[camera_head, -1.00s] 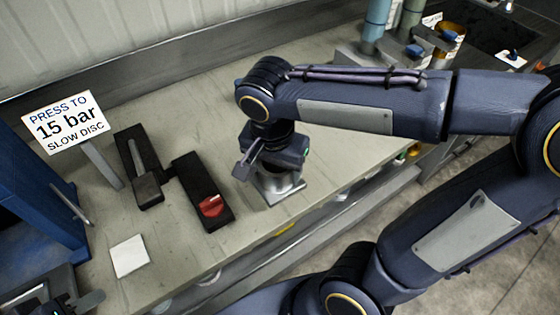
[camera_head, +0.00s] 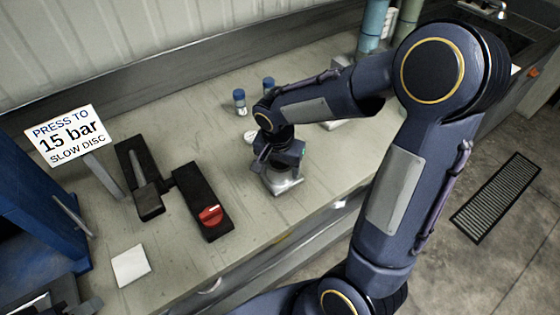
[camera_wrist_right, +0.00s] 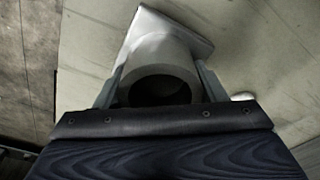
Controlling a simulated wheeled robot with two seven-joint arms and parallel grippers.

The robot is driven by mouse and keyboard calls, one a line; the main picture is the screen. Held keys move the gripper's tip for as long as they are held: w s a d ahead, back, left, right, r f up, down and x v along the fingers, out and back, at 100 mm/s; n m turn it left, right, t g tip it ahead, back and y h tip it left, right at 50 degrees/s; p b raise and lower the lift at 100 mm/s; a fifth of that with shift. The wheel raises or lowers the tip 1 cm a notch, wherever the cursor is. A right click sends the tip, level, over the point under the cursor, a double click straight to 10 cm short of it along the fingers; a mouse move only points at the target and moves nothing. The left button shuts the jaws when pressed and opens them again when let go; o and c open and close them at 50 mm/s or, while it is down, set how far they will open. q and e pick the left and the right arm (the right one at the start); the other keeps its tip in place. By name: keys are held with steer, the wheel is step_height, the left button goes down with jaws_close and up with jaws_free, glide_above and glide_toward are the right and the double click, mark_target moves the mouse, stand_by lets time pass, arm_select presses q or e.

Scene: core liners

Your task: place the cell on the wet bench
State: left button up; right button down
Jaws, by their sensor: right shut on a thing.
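The cell is a grey metal cylinder on a square base plate (camera_head: 284,184), upright over the pale bench top (camera_head: 245,245). I cannot tell whether its base touches the bench. My right gripper (camera_head: 278,165) is shut on it from above. In the right wrist view the fingers (camera_wrist_right: 160,85) lie on both sides of the cylinder (camera_wrist_right: 165,50), whose dark round opening faces the camera. A dark sink area with a tap (camera_head: 495,12) is at the upper right, partly behind my right arm. Part of my left gripper (camera_head: 85,306) seems to show at the bottom left edge; its jaws are unclear.
A black fixture with a red knob (camera_head: 210,215) stands left of the cell. A blue press frame (camera_head: 35,205) with a sign (camera_head: 67,137) is further left. A white square (camera_head: 130,265) lies in front. Blue-capped bottles (camera_head: 239,103) stand behind my gripper. A floor grate (camera_head: 497,198) is at right.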

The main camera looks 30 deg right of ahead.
steer(key=shift+f, duration=0.8)
steer(key=shift+f, duration=0.1)
steer(key=shift+f, duration=0.1)
steer(key=shift+c, duration=1.5)
jaws_free()
